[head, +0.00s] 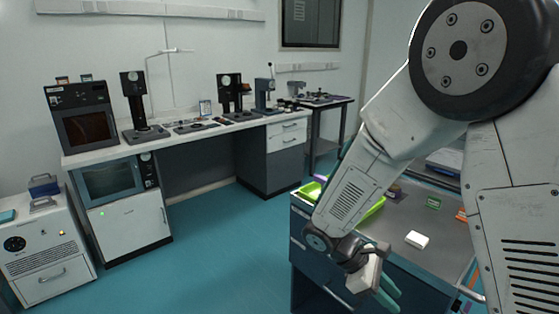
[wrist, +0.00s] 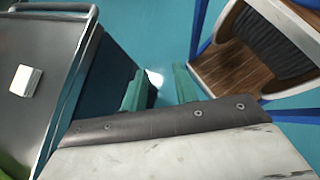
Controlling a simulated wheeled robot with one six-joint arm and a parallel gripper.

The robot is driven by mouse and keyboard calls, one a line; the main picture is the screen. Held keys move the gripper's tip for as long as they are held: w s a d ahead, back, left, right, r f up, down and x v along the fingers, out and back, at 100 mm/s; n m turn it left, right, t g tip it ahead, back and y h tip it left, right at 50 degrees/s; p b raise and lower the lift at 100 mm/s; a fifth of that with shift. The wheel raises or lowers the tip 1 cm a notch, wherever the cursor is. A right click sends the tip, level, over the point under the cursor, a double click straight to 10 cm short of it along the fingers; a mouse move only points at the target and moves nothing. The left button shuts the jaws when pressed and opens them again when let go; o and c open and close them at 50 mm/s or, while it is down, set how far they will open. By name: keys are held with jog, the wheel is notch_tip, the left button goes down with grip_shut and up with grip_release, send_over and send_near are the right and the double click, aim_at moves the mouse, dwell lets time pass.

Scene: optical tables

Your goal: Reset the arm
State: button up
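My arm reaches down from the right in the head view, bent, with my gripper (head: 386,291) low beside the front edge of the grey-topped cart (head: 392,238). In the wrist view my gripper (wrist: 160,88) shows two green fingers set apart, with only blue floor between them. It is open and empty, and hangs over the floor, clear of the cart top. The arm hides part of the cart and of the room behind it.
The cart top bears a white block (head: 417,240), a bright green tray (head: 372,207) and small cards. A long bench (head: 180,137) with instruments runs along the back wall. A white cabinet (head: 45,250) stands at left. Blue floor (head: 225,250) is open between.

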jog(key=s+d+r+m+t+y, duration=0.2)
jog(key=s+r+m+t+y, duration=0.3)
jog(key=s+r+m+y, duration=0.4)
jog(key=shift+s+d+r+m+t, duration=0.3)
jog(key=shift+s+r+m, duration=1.7)
jog(key=shift+s+r, duration=2.85)
jog(key=shift+w+r, duration=0.55)
jog(key=shift+w, duration=0.05)
